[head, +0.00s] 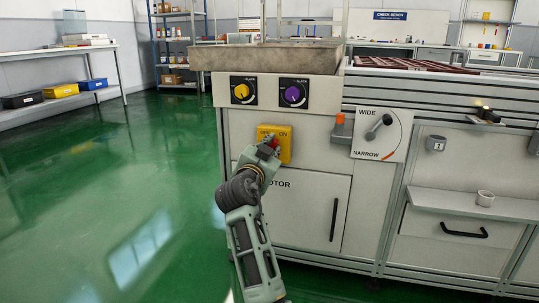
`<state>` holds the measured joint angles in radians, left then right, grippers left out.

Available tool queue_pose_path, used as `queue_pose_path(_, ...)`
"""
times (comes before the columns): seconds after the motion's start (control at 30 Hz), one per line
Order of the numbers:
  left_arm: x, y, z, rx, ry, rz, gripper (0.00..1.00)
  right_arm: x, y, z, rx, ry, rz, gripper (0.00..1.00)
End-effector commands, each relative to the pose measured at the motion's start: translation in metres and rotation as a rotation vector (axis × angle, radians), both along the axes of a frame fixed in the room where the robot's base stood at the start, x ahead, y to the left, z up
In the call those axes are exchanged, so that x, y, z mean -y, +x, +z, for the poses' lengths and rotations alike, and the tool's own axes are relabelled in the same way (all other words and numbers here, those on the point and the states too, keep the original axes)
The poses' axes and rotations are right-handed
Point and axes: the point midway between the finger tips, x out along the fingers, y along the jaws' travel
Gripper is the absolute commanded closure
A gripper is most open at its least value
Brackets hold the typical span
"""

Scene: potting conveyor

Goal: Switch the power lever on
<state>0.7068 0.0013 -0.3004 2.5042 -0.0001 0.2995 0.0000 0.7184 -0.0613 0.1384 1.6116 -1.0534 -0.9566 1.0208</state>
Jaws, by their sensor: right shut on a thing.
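The yellow switch plate (285,149) with "ON" lettering on its right is on the grey cabinet front, above the "MOTOR" door. A red lever (275,141) shows in front of the plate. My right gripper (269,147) reaches up from below and is shut on the red lever. The gripper and wrist hide the left part of the plate and much of the lever, so its exact angle is hard to tell. My left gripper is not in view.
Yellow (241,91) and purple (293,94) dials sit above the plate. To the right are an orange-topped part (340,124) and the WIDE/NARROW lever panel (383,135). A door handle (334,219) stands out below. Green floor (110,190) at left is clear.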

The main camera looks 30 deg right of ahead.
Motion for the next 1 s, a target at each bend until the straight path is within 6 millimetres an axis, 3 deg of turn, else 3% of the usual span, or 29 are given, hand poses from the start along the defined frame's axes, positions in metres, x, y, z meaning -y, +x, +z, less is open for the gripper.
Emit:
queue_pose_path(0.4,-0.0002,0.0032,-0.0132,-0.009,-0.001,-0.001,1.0,0.0018,-0.002,-0.0019,0.139,0.119,-0.001,1.0)
queue_pose_path(0.9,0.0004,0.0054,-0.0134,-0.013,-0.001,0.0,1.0,0.0019,-0.0021,-0.0011,0.156,0.133,0.0,1.0)
queue_pose_path(0.93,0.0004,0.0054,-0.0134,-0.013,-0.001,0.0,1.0,0.0019,-0.0021,-0.0011,0.156,0.133,-0.001,0.83)
queue_pose_path(1.0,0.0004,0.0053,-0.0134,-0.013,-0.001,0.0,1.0,0.0019,-0.0021,-0.0011,0.156,0.133,-0.001,0.77)
